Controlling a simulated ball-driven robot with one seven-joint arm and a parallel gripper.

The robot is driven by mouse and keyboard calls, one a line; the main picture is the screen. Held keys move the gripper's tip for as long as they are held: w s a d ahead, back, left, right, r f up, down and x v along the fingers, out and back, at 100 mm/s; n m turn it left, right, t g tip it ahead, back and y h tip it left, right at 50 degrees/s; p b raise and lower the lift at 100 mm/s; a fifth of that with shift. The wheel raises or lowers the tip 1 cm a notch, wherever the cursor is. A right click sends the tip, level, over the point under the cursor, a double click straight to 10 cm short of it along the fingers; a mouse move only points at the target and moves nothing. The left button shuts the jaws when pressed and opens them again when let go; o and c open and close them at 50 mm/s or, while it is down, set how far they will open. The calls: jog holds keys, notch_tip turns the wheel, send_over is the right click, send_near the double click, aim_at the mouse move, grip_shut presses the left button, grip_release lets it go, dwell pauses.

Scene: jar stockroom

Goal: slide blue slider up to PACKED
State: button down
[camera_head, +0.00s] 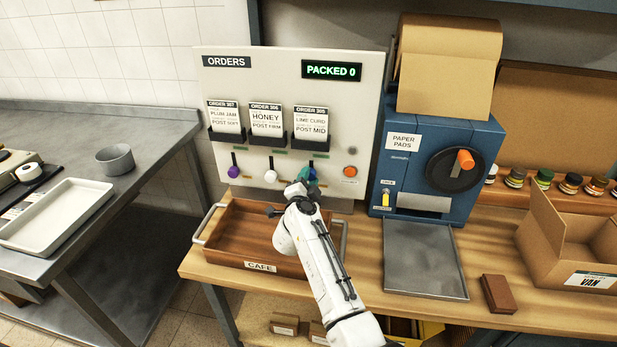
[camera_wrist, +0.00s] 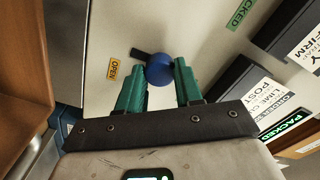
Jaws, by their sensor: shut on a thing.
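The blue slider (camera_wrist: 159,69) has a round knob on the pale orders panel (camera_head: 350,100). My gripper (camera_wrist: 160,85) is shut on this knob, with one green finger at each side. In the wrist view a short dark piece of slot (camera_wrist: 140,54) shows on the side of the yellow OPEN label (camera_wrist: 113,69). A green PACKED label (camera_wrist: 240,12) lies at the upper right there. In the head view my gripper (camera_head: 308,178) largely hides the knob, so its exact height is hard to tell. The display (camera_head: 332,71) reads PACKED 0.
Purple (camera_head: 233,171) and white (camera_head: 270,176) knobs sit left of my gripper, an orange button (camera_head: 350,171) right. Order cards in dark holders (camera_head: 310,144) stick out above. The wooden CAFE tray (camera_head: 228,250) lies below; the blue paper pads machine (camera_head: 400,165) stands right.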

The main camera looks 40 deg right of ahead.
aim_at(311, 162)
jog(key=shift+r+p, duration=1.5)
jog(key=shift+p, duration=0.15)
jog(key=c, duration=0.7)
grip_release()
jog(key=shift+c, duration=0.2)
jog(key=p+v, duration=0.1)
jog(key=v, duration=0.9)
jog(key=shift+s+a, duration=0.25)
jog(key=shift+a, duration=0.05)
